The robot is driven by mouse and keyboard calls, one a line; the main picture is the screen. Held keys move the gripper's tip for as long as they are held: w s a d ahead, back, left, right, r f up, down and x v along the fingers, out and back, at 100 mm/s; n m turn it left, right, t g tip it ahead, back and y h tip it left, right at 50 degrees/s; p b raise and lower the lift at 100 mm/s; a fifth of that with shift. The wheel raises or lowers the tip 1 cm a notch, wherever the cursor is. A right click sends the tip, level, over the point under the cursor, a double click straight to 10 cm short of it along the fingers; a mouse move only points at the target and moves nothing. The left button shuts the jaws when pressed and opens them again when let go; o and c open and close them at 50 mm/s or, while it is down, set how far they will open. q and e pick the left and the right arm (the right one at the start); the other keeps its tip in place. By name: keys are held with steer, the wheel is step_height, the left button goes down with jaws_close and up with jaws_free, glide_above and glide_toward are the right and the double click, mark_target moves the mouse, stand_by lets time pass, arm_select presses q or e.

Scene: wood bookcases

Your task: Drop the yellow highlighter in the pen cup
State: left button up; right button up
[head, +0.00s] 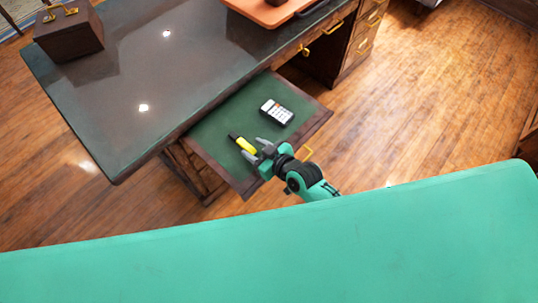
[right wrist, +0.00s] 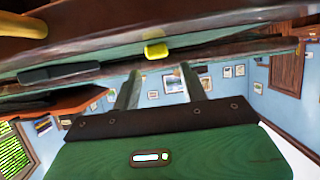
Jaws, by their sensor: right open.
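The yellow highlighter (head: 244,143), with a dark end, lies on the green surface of a pulled-out drawer or slide (head: 220,142) in the desk. My right gripper (head: 255,148) is open, its fingertips close to the highlighter's near end, one on either side in the head view. In the right wrist view the highlighter (right wrist: 156,50) shows just beyond the gap between the two fingers (right wrist: 160,78); nothing is held. I cannot tell whether the fingers touch it. I cannot make out a pen cup in either view. My left gripper is not in view.
A calculator (head: 277,112) lies to the right of the highlighter. The dark desktop (head: 130,85) is mostly bare, with a wooden box (head: 70,35) at the far left corner and an orange tray (head: 265,10) at the back. Open wooden floor (head: 420,110) lies to the right.

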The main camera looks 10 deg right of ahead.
steer(key=v, duration=0.6)
steer(key=shift+s+d+r, duration=0.3)
steer(key=shift+s, duration=0.15)
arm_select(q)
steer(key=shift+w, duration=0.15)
